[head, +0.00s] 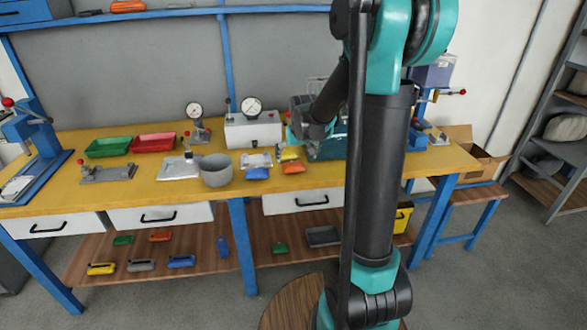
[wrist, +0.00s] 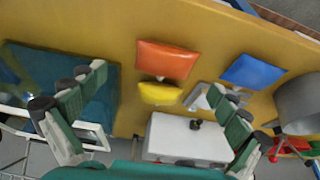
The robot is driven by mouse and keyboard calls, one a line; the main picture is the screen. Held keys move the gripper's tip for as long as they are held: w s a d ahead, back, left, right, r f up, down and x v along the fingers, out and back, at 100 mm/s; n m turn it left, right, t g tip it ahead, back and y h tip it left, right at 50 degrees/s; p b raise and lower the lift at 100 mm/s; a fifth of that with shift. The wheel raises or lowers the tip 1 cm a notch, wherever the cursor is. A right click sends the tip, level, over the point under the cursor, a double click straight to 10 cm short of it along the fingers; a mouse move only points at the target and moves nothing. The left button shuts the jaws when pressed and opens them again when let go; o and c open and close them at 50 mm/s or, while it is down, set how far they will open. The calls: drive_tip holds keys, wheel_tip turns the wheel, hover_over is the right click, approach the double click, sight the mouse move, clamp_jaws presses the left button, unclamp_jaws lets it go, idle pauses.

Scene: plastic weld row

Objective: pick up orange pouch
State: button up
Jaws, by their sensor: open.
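The orange pouch (head: 293,168) lies flat on the yellow bench top near its front edge, left of my arm in the head view. In the wrist view the orange pouch (wrist: 166,60) is fully visible. A yellow pouch (wrist: 160,93) lies beside it, very close or touching. A blue pouch (wrist: 252,72) lies apart to its right. My gripper (wrist: 163,98) has its fingers spread wide with nothing between them, above the bench. In the head view my arm partly hides the gripper area.
A teal bin (wrist: 62,62) is left of the pouches in the wrist view, with a white box (wrist: 185,140) below them. Green (head: 108,147) and red (head: 154,143) trays sit further left.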

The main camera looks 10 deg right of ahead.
sight(293, 163)
drive_tip(key=x, duration=0.4)
drive_tip(key=shift+w+a, duration=0.3)
drive_tip(key=shift+a, duration=0.05)
drive_tip(key=shift+w+f, duration=0.15)
drive_tip(key=shift+f, duration=0.35)
drive_tip(key=c, duration=1)
drive_tip(key=shift+r, duration=0.15)
drive_tip(key=shift+c, duration=0.2)
wheel_tip(293, 163, up, 20)
